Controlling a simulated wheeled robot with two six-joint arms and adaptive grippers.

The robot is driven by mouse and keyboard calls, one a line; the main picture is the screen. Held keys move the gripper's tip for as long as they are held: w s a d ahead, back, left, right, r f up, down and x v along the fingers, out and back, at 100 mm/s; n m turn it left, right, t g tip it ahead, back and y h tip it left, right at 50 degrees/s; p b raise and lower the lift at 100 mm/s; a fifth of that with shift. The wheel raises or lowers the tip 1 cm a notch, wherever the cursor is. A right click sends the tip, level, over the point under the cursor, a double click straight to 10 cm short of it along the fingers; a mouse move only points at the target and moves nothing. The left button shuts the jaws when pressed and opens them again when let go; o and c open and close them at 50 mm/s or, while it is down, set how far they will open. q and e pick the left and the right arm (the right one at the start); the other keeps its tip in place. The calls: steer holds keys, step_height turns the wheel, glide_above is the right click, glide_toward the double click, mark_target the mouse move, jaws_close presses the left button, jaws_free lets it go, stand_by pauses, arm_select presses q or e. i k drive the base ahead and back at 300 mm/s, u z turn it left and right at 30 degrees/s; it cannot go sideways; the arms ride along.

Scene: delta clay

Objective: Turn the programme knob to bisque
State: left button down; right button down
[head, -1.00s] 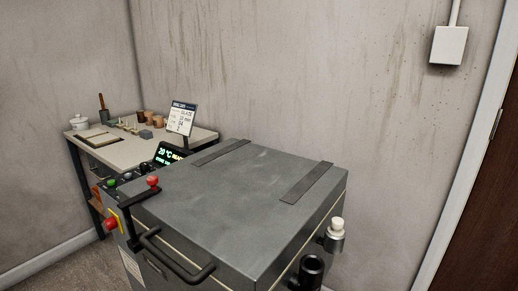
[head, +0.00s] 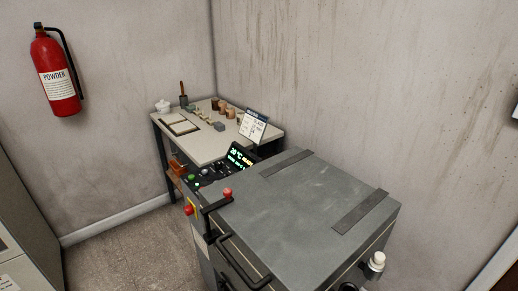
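The kiln (head: 310,205) is a grey box with a closed flat lid, right of the middle in the head view. Neither of my grippers is in view.
A worktable (head: 220,145) with pots and small tools stands behind the kiln. A black lid handle (head: 243,262) juts from the kiln's front. A red extinguisher (head: 56,75) hangs on the left wall. Bare floor (head: 130,235) lies left of the kiln; a grey cabinet (head: 25,225) stands far left.

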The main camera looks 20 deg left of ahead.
mark_target(218, 164)
steer(key=u, duration=2.35)
steer(key=i, duration=2.35)
steer(key=z, duration=3.4)
steer(key=i, duration=0.5)
steer(key=z, duration=0.05)
